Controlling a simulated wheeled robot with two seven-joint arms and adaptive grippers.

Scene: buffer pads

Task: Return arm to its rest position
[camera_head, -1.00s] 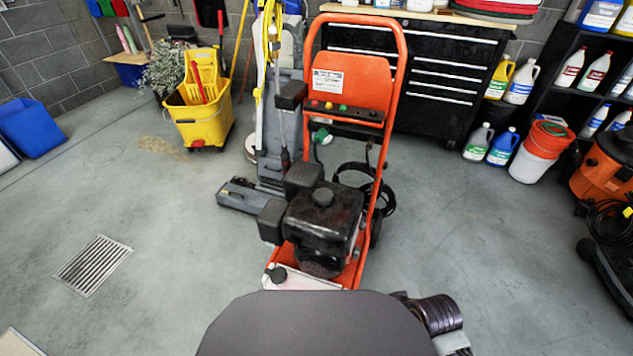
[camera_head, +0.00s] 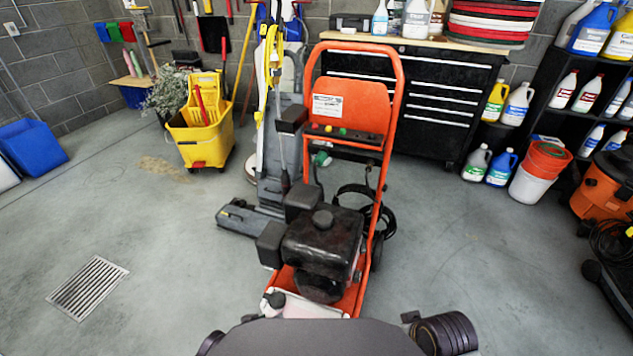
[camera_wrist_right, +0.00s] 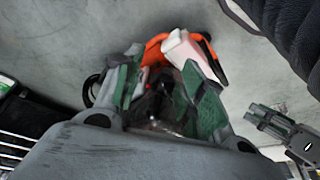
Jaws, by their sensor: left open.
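My right gripper (camera_wrist_right: 163,92) shows close up in the right wrist view. Its two grey fingers with green pads are spread apart, and I see nothing held between them. Beyond them is the orange-framed machine (camera_wrist_right: 153,50). A second grey gripper, which I take for my left one (camera_wrist_right: 258,118), is at the right of that view, small and apart from any object. In the head view my dark body and rounded black arm parts fill the bottom edge; I cannot make out gripper fingers clearly there.
The orange machine (camera_head: 351,103) with a black engine stands directly ahead, close to me. A yellow mop bucket (camera_head: 203,143), black tool chest (camera_head: 430,107), white bucket with orange top (camera_head: 530,185) and orange vacuum (camera_head: 607,185) stand behind. Floor is clear on both sides, with a drain grate (camera_head: 88,287) left.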

